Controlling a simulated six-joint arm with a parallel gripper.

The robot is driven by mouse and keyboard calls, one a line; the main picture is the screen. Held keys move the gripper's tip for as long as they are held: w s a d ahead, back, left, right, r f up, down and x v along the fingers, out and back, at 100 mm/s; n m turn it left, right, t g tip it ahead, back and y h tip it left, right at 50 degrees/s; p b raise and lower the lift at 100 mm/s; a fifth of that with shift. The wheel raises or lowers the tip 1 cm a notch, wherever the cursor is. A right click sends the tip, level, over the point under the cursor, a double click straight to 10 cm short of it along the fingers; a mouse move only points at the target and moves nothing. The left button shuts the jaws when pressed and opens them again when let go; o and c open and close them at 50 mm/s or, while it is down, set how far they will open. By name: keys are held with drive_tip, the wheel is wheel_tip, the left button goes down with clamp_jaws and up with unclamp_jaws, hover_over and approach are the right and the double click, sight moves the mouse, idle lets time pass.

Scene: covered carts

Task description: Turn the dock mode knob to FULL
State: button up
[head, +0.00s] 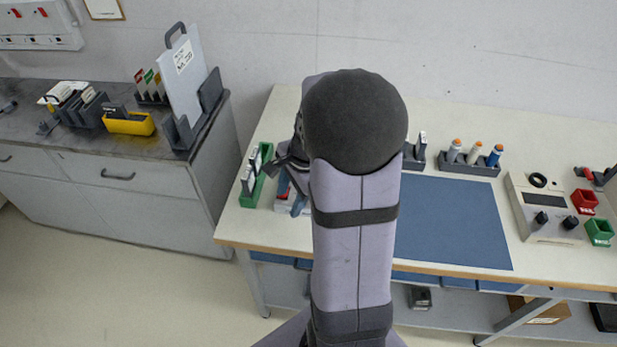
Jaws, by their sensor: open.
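A beige panel unit (528,231) with a dark screen lies on the right part of the light bench. It carries two black knobs, a left one (541,218) and a right one (570,222). Their labels and pointers are too small to read, so I cannot tell whether either is the dock mode knob. My gripper (287,168) is partly hidden behind my arm, over the bench's left end, far from the panel unit. It is open, near a white, red and blue object (287,195) that is mostly hidden.
A green rack (256,183) stands beside my gripper. A blue mat (452,228) lies mid-bench, with a bottle rack (470,167) behind it. Red (584,201) and green (599,232) bins stand right of the panel unit. A grey cabinet (120,205) stands left, across a floor gap.

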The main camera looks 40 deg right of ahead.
drive_tip(key=d+r+m+t+y, duration=0.1)
drive_tip(key=d+r+m+t, duration=0.1)
drive_tip(key=d+m, duration=0.8)
drive_tip(key=shift+g, duration=0.3)
drive_tip(key=shift+w+a+r+p+x, duration=0.15)
drive_tip(key=shift+p+x, duration=0.1)
drive_tip(key=shift+x, duration=1.05)
drive_tip(key=shift+w+a+p+x, duration=0.15)
drive_tip(key=shift+p+x, duration=0.15)
drive_tip(key=shift+x, duration=0.95)
drive_tip(key=shift+w+r+p+x, duration=0.15)
drive_tip(key=shift+p+x, duration=0.1)
drive_tip(key=shift+x, duration=1.05)
drive_tip(key=c, duration=1.1)
